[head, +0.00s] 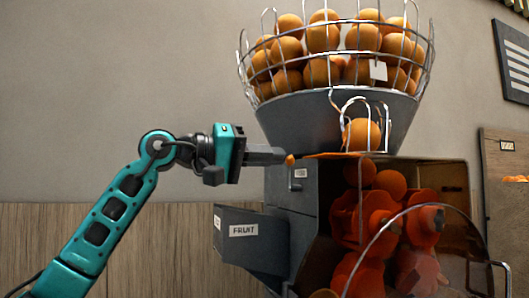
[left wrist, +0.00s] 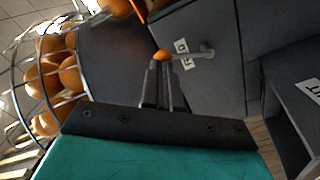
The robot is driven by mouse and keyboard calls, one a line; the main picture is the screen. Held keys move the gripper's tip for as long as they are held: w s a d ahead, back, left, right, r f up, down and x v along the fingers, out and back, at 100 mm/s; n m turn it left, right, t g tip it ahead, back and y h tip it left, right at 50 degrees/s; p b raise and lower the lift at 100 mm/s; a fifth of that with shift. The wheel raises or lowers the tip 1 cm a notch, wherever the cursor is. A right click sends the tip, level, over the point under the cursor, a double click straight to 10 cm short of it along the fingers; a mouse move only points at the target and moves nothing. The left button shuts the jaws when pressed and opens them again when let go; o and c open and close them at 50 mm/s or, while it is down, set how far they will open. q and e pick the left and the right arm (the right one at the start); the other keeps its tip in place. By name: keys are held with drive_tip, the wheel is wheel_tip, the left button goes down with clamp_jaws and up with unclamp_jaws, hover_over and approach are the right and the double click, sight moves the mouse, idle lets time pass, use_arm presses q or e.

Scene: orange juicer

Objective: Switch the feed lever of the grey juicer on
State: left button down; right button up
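The grey juicer (head: 290,205) stands at the right in the head view. Its feed lever is a short grey arm (left wrist: 200,51) with an orange knob (left wrist: 162,56) on its end, on the grey housing. The knob also shows in the head view (head: 290,160). My left gripper (head: 284,156) comes in from the left, its fingers close together, the tips right at the knob. The fingers also show in the left wrist view (left wrist: 160,68). The knob sticks out past the tips; I cannot tell whether they touch it. My right gripper is not in view.
A wire basket of oranges (head: 338,57) sits above the grey hopper (head: 300,125). A grey bin labelled FRUIT (head: 243,231) juts out below my left gripper. Red pressing parts (head: 378,215) sit behind a clear cover at the right. The wall side at left is free.

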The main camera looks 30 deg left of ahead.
use_arm(q)
drive_tip(key=b+v, duration=0.2)
drive_tip(key=v, duration=1.1)
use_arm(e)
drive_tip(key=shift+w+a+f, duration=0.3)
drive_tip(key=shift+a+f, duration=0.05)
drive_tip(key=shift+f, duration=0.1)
use_arm(q)
drive_tip(key=shift+w+d, duration=0.1)
drive_tip(key=shift+d, duration=0.05)
